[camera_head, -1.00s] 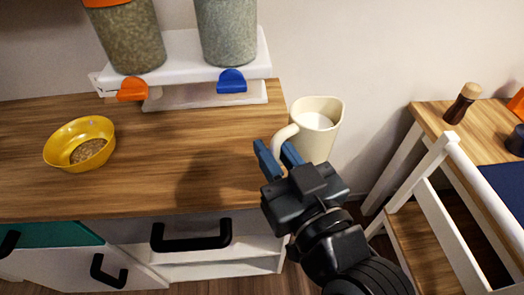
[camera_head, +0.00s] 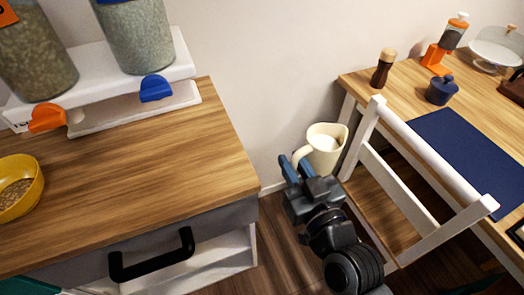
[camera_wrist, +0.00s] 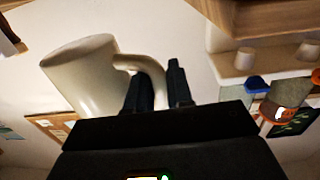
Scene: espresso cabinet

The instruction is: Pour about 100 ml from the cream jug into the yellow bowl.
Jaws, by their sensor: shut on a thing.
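The cream jug (camera_head: 327,146) is held in the air to the right of the cabinet, beside the white chair. White liquid shows inside its mouth, and it looks about upright in the head view. My gripper (camera_head: 291,168) is shut on the jug's handle. In the wrist view the jug (camera_wrist: 85,72) is at the left and its handle (camera_wrist: 150,72) passes between the fingers (camera_wrist: 158,88). The yellow bowl (camera_head: 32,190) stands on the wooden cabinet top at the far left, partly cut off. Brown grains lie in it.
The cabinet top (camera_head: 165,160) is clear between bowl and right edge. Two grain dispensers (camera_head: 135,35) stand on a white stand (camera_head: 175,68) behind. A white chair (camera_head: 418,200) and a table with a blue mat (camera_head: 465,155), pepper mill (camera_head: 383,68) and blue pot (camera_head: 441,90) are right.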

